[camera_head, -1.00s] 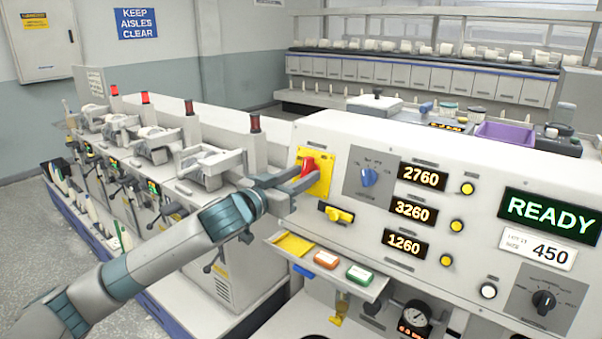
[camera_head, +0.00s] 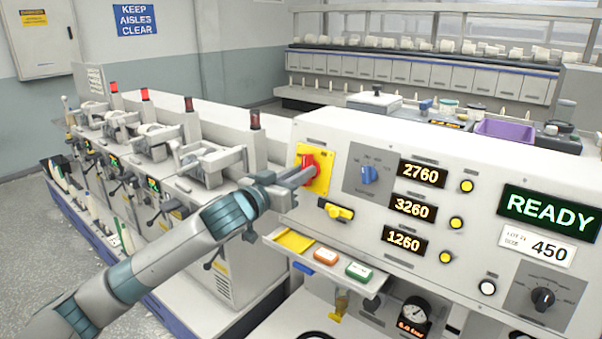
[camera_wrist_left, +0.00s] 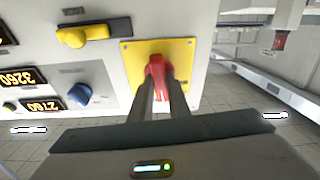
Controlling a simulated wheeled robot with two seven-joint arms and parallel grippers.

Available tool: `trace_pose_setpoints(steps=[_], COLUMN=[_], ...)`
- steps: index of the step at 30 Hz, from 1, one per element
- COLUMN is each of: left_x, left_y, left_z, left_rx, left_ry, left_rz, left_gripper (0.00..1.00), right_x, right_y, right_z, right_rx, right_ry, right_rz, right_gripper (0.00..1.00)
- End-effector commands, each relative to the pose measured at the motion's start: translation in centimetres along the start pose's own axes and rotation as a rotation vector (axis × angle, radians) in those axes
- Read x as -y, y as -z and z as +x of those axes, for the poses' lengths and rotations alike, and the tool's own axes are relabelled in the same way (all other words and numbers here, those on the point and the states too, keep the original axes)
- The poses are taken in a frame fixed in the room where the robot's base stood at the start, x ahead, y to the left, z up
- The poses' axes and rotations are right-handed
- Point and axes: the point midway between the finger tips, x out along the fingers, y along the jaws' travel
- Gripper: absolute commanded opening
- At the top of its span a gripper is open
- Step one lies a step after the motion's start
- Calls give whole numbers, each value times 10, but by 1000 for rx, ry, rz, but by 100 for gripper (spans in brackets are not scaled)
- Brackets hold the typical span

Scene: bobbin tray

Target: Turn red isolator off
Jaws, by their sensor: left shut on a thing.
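The red isolator (camera_head: 307,164) is a red knob on a yellow square plate (camera_head: 323,182) at the left end of the white control panel. In the head view my left gripper (camera_head: 306,173) reaches it from the left, its fingers closed around the knob. The left wrist view shows the knob (camera_wrist_left: 156,68) between the two grey fingers, in front of the yellow plate (camera_wrist_left: 185,50). The fingers partly hide the knob. My right gripper is not in view.
A yellow handle switch (camera_head: 339,212) sits just below the plate, and a blue selector knob (camera_head: 369,174) is to its right. Winding machines (camera_head: 205,165) stand on the left.

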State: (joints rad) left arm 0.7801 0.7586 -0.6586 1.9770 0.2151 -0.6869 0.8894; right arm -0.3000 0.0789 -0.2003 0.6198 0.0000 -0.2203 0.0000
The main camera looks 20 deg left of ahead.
Motion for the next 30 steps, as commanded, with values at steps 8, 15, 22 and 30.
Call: trace_pose_setpoints(steps=[8,15,22,30], left_x=[-2,-4,-4,-5], left_y=[0,3,5,7], left_z=[0,0,0,1], left_rx=[1,2,3,4], left_ry=[45,99,152,216], left_rz=[-189,-406,-618,-868], left_gripper=[0,0,0,0], right_x=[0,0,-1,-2], right_y=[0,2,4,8], right_z=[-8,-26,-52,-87], right_rx=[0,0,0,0], right_ry=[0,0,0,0], right_rz=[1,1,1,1], right_gripper=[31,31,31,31])
